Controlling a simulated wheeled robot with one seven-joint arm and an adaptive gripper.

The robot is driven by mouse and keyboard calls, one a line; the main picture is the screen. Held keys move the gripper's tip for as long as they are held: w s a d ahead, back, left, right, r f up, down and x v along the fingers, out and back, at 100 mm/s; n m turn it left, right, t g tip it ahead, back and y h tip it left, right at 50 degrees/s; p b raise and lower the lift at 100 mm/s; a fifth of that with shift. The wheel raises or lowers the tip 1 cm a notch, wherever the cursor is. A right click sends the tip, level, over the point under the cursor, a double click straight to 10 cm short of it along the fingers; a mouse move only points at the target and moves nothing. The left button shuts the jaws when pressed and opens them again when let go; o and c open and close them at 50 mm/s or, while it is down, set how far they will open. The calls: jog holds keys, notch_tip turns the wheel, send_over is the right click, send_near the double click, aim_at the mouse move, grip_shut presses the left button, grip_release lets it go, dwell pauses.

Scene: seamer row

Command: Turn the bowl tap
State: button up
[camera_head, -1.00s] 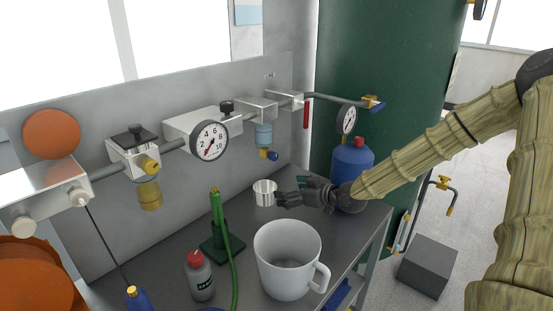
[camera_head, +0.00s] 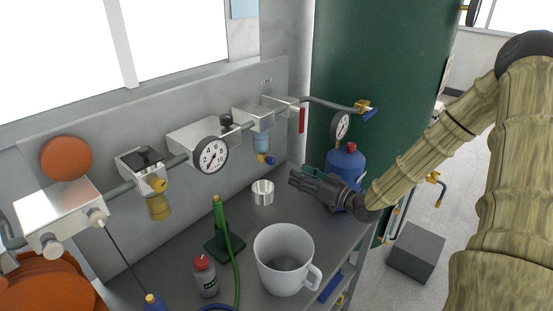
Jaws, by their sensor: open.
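A small tap with a blue handle (camera_head: 267,159) sits under the bluish clear bowl (camera_head: 262,143) of the wall-mounted filter unit. My gripper (camera_head: 293,180) is open and empty, below and to the right of this tap and apart from it. Its fingers point left, above the bench's back right part. A second bowl, yellowish (camera_head: 158,206), hangs under the unit further left. The exact turn of the small blue handle is hard to tell.
A metal cup (camera_head: 262,192) stands below the tap, near my fingers. A blue bottle (camera_head: 346,165) is close behind my gripper. A white mug (camera_head: 284,262), green stand (camera_head: 224,246) and grey bottle (camera_head: 205,277) stand on the bench. Another blue-handled valve (camera_head: 369,113) ends the pipe.

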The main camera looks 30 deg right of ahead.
aim_at(273, 162)
jog(key=shift+p+x, duration=1.05)
jog(key=shift+x, duration=4.3)
jog(key=shift+f, duration=0.1)
jog(key=c, duration=1)
